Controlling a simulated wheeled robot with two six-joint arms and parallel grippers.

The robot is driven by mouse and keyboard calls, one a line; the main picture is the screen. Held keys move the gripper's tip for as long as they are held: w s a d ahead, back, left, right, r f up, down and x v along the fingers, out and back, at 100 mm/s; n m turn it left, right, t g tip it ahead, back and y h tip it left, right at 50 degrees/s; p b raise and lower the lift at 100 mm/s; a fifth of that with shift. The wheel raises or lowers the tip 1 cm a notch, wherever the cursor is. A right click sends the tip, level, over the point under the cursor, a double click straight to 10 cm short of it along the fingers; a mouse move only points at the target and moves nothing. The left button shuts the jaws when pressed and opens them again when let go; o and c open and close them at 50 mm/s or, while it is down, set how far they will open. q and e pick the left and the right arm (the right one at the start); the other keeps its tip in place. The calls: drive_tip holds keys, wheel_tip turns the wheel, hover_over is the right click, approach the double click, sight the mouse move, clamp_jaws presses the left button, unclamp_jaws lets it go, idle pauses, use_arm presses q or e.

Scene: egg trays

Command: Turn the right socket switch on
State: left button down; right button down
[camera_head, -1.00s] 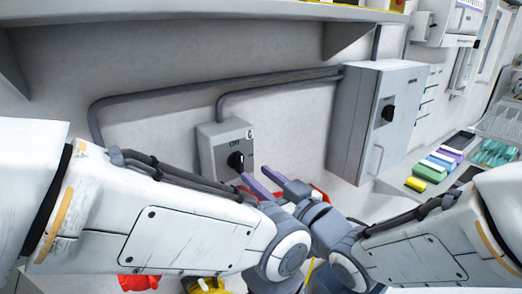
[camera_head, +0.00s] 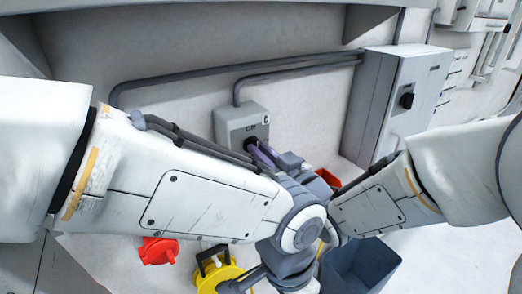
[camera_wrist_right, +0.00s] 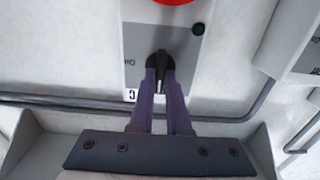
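A grey switch box (camera_head: 240,120) is fixed to the wall. Its black rotary knob (camera_wrist_right: 160,62) shows in the right wrist view, with its grip bar pointing along the box's length. My right gripper (camera_head: 262,152) reaches the box. In the right wrist view its two purple fingers (camera_wrist_right: 161,82) lie one on each side of the knob's bar, seemingly touching it, with a narrow gap between them. My left gripper's fingers are not visible.
A larger grey cabinet (camera_head: 385,105) with a black knob is on the wall to the right. Conduits (camera_head: 200,75) run above the box. A red socket (camera_head: 158,250), a yellow plug-like item (camera_head: 215,272) and a dark blue bin (camera_head: 362,262) are below. Another red part (camera_head: 328,178) is behind my arms.

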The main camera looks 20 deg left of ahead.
drive_tip(key=m+b, duration=0.2)
drive_tip(key=m, duration=0.1)
drive_tip(key=shift+d+f+b, duration=0.1)
drive_tip(key=shift+f+b, duration=0.05)
drive_tip(key=shift+b, duration=0.15)
drive_tip(key=m+b, duration=0.1)
drive_tip(key=m, duration=0.4)
drive_tip(key=shift+w+b, duration=0.15)
drive_tip(key=shift+b, duration=0.25)
drive_tip(key=m, duration=0.4)
drive_tip(key=shift+d+m+b, duration=0.1)
drive_tip(key=shift+m+b, duration=0.2)
drive_tip(key=shift+b, duration=0.1)
drive_tip(key=m, duration=0.5)
drive_tip(key=shift+f, duration=0.1)
drive_tip(key=shift+m, duration=0.3)
drive_tip(key=c, duration=0.9)
unclamp_jaws()
drive_tip(key=shift+d, duration=0.1)
